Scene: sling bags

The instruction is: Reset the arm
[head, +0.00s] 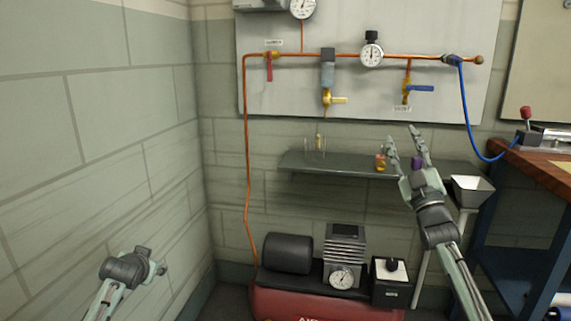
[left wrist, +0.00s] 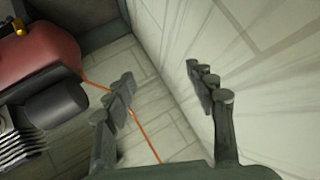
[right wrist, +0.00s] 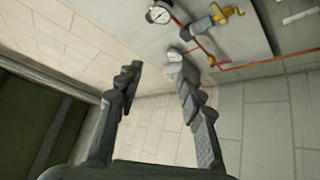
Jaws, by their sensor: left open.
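My right gripper (head: 405,142) is raised in front of the shelf at the right of the head view, with its fingers spread and pointing up. In the right wrist view its two fingers (right wrist: 155,80) are apart with nothing between them. My left gripper (head: 158,268) is low at the left of the head view, near the left wall, and its fingers are mostly hidden there. In the left wrist view its fingers (left wrist: 165,90) are apart and empty, with the wall and a copper pipe behind them.
A grey shelf (head: 300,166) holds small items. A panel (head: 285,95) above carries copper pipe, gauges (head: 371,55) and valves. A red compressor (head: 310,302) stands on the floor below. A blue workbench (head: 520,235) is at right, with a blue hose (head: 466,110) running to it. A block wall (head: 90,150) closes the left.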

